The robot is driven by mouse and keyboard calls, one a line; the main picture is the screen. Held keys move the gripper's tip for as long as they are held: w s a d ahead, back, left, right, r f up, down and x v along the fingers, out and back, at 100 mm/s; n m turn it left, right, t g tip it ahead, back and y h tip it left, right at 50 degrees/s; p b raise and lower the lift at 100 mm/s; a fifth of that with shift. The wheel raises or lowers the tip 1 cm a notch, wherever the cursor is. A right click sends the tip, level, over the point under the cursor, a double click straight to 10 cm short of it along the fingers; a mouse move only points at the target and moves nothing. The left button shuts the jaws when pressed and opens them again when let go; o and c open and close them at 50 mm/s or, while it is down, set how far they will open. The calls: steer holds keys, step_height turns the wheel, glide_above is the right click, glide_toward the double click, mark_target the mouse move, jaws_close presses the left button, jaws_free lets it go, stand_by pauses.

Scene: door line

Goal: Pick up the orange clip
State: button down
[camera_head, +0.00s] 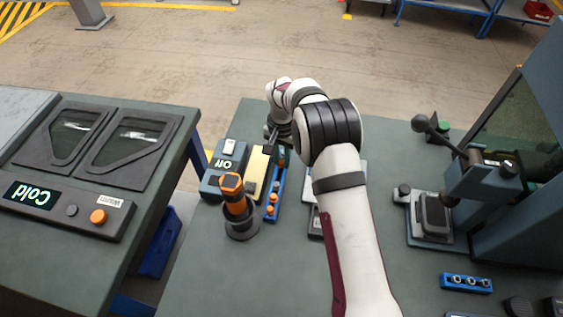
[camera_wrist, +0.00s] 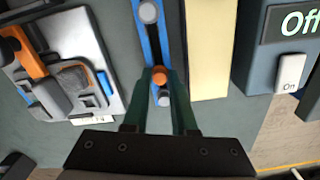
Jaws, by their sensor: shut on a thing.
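The orange clip (camera_wrist: 158,75) is a small round-topped orange piece. In the wrist view it sits between my fingertips, over the narrow blue rail (camera_wrist: 163,35). My gripper (camera_wrist: 159,78) has its two dark green fingers closed in on the clip from both sides. I cannot tell whether the clip is lifted off the rail. In the camera_head view my gripper (camera_head: 277,140) is at the far end of the blue rail (camera_head: 274,192), which carries several small orange and grey pieces. The arm partly hides the held clip there.
A cream block (camera_head: 257,172) stands close beside the rail, then a box (camera_head: 226,165) reading "Off". An orange-topped dark holder (camera_head: 236,207) stands nearer. A plate with an orange-handled tool (camera_wrist: 30,52) lies on the rail's other side. A press-like machine (camera_head: 463,178) stands right.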

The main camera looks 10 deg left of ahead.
mark_target(282, 161)
step_height(282, 161, up, 4)
steer(key=shift+r, duration=0.2)
steer(key=s+d+r, duration=0.1)
steer(key=d+r, duration=0.5)
steer(key=d, duration=0.5)
steer(key=shift+s+d+r, duration=0.3)
steer(key=shift+r, duration=0.05)
steer(key=c, duration=1.4)
jaws_free()
jaws_close()
